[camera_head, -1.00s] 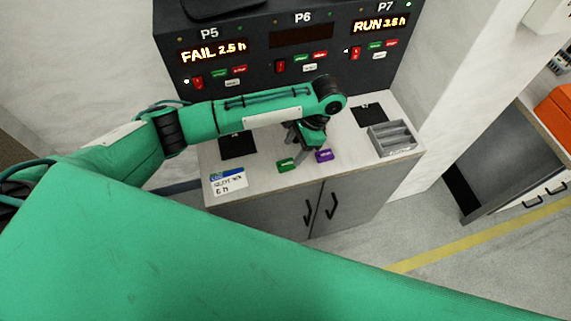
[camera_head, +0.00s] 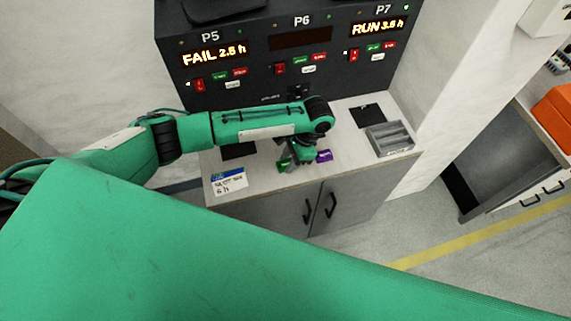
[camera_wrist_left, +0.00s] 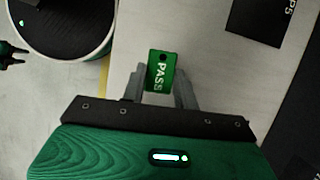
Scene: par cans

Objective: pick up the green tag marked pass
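The green tag marked PASS (camera_wrist_left: 159,62) lies on the pale bench top (camera_head: 352,152), its white lettering readable in the left wrist view. In the head view the green tag (camera_head: 283,163) is partly covered by my left gripper (camera_head: 297,164). In the left wrist view the two fingers of my left gripper (camera_wrist_left: 160,82) stand apart, one on each side of the tag, close to its edges. I see no clear grip on it.
A purple tag (camera_head: 324,156) lies just right of the gripper. A grey divided tray (camera_head: 391,152) is at the bench's right end. A white and blue card (camera_head: 229,182) lies at front left. The dark panel (camera_head: 250,75) with P5, P6 and P7 rises behind.

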